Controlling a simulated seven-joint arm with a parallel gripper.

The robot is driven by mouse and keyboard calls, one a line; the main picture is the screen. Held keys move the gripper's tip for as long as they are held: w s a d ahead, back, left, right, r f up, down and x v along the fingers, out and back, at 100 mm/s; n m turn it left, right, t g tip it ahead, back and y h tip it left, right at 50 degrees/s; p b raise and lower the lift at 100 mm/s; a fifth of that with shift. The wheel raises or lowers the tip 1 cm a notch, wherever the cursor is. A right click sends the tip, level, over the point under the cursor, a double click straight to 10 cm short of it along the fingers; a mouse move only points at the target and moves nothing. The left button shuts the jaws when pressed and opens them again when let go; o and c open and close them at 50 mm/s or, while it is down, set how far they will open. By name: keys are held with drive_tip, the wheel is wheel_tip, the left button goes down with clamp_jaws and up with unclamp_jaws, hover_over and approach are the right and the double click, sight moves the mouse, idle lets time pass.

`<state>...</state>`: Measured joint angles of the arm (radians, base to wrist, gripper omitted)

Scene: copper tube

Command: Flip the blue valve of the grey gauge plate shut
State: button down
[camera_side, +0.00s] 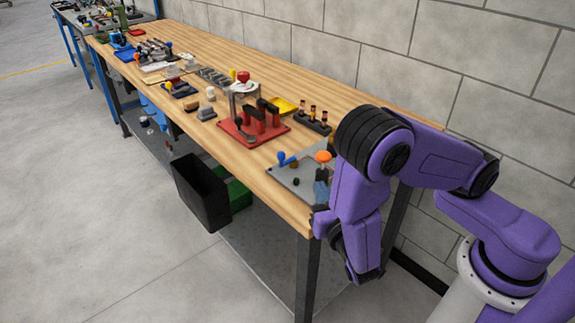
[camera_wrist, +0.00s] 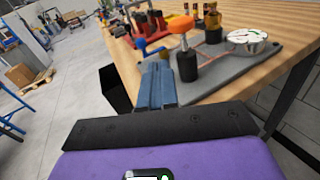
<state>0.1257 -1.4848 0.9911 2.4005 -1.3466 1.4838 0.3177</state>
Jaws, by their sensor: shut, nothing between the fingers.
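The grey gauge plate (camera_side: 287,173) lies at the near end of the wooden bench; in the wrist view its bare surface (camera_wrist: 225,66) shows to the right of my fingers. The blue valve (camera_side: 283,158) stands at the plate's left side with its rounded end up. In the wrist view the blue valve (camera_wrist: 142,44) shows just beyond my fingertips, its lower part partly hidden. My gripper (camera_wrist: 157,68) is shut and empty. In the side view my gripper (camera_side: 321,188) is over the plate's near right part, apart from the valve.
A red plate (camera_side: 253,130) with black handles lies farther along the bench. A black bin (camera_side: 200,190) stands below the front edge.

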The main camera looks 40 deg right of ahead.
sight(278, 157)
drive_tip(key=shift+w+a+f+n+t+y, duration=0.2)
drive_tip(key=shift+a+f+n+t+y, duration=0.55)
drive_tip(key=shift+a+n+y, duration=0.4)
drive_tip(key=shift+d, duration=0.1)
drive_tip(key=x, duration=1.4)
drive_tip(key=shift+f, duration=0.15)
